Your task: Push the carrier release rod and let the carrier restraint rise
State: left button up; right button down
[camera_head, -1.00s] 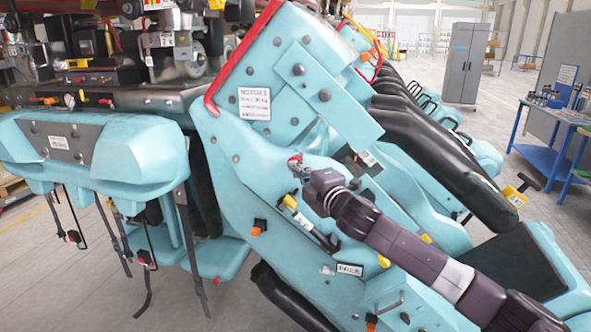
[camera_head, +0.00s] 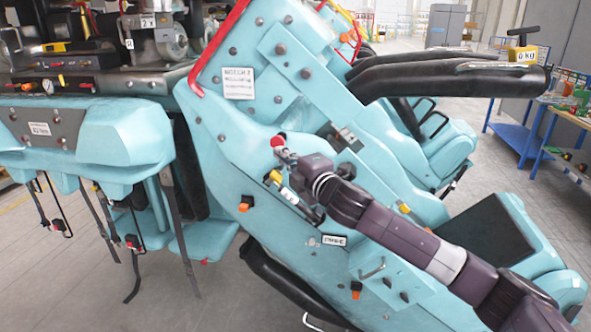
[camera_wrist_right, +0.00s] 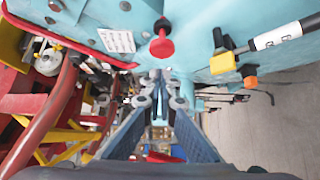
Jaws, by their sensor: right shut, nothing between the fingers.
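A red-headed knob (camera_head: 278,141), apparently the release rod, sticks out of the side of the turquoise carrier (camera_head: 240,130). It also shows in the right wrist view (camera_wrist_right: 162,47), just above the fingertips. My right gripper (camera_head: 287,157) is shut and empty close beside the knob; I cannot tell whether they touch. Its fingers (camera_wrist_right: 160,85) show in the right wrist view. The carrier restraint (camera_head: 440,74), with thick black padded bars, stands raised and nearly level above the seats. My left gripper is out of view.
A labelled white cylinder with a yellow end (camera_head: 274,177) sits just below my right gripper. Black straps (camera_head: 95,225) hang at the left. A blue workbench (camera_head: 520,135) stands at the right, with open floor before it.

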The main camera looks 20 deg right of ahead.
pick_arm(q)
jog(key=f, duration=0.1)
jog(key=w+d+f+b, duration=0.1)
jog(key=b, duration=0.1)
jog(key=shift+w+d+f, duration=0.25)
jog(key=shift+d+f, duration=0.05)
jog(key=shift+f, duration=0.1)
pick_arm(e)
jog(key=s+d, duration=0.1)
jog(key=s, duration=0.6)
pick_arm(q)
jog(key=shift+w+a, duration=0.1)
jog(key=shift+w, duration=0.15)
pick_arm(e)
jog(key=shift+d+f, duration=0.1)
